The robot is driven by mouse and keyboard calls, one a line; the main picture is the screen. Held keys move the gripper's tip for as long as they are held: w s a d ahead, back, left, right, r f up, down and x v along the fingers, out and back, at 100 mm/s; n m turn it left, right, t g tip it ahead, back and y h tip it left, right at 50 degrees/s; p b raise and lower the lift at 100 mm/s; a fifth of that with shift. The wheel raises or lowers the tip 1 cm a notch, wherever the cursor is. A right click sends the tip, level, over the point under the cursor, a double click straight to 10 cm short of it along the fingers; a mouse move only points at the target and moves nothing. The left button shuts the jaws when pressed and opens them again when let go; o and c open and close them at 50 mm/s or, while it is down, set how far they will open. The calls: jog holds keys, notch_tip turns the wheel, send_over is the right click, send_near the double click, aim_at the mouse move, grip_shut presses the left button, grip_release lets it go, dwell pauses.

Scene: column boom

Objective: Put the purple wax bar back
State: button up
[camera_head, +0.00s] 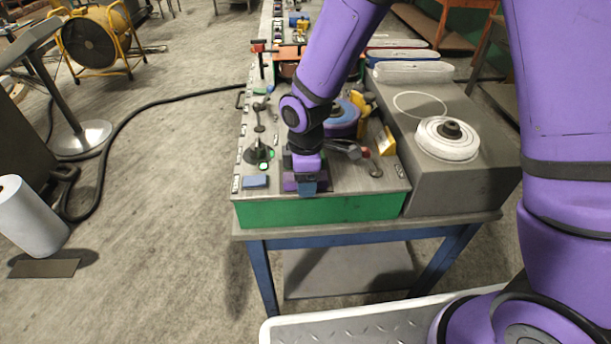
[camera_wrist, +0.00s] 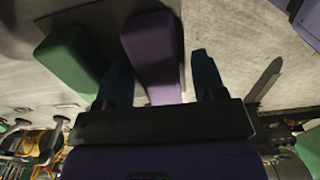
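The purple wax bar (camera_wrist: 152,50) lies between the two dark fingers of my gripper (camera_wrist: 162,80) in the wrist view. A gap shows between the bar and the right finger; the left finger is close to it, and I cannot tell whether they touch. In the head view my gripper (camera_head: 307,187) points down at the front of the bench top. Dark purple of the bar (camera_head: 291,185) shows beside the fingers, partly hidden by them. A green block (camera_wrist: 70,62) lies left of the bar in the wrist view. I cannot make out the bar's place.
A blue bar (camera_head: 255,181) lies left of my gripper near the bench's front edge. A black-based stand (camera_head: 258,154) is behind it. A blue-purple wheel (camera_head: 342,118) and yellow parts (camera_head: 387,141) stand behind to the right. A white wheel (camera_head: 447,139) sits on the grey block (camera_head: 465,185).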

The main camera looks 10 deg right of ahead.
jog(key=shift+r, duration=0.15)
notch_tip(320, 180, up, 12)
dwell(0.5)
jog(key=shift+d+r, duration=0.1)
jog(key=s+d+r+m+t, duration=0.1)
jog(key=s+d+r+m, duration=0.1)
jog(key=d+r+m, duration=0.35)
jog(key=s+d+r+m+t, duration=0.1)
jog(key=s+d+r+m, duration=0.15)
jog(key=d+r, duration=0.5)
jog(key=s+d+r+m+t, duration=0.3)
jog(key=s+d+r+m, duration=0.2)
jog(key=s+d+m, duration=0.4)
jog(key=s+d, duration=0.2)
jog(key=s, duration=0.3)
jog(key=shift+d+m, duration=0.2)
jog(key=shift+m, duration=0.1)
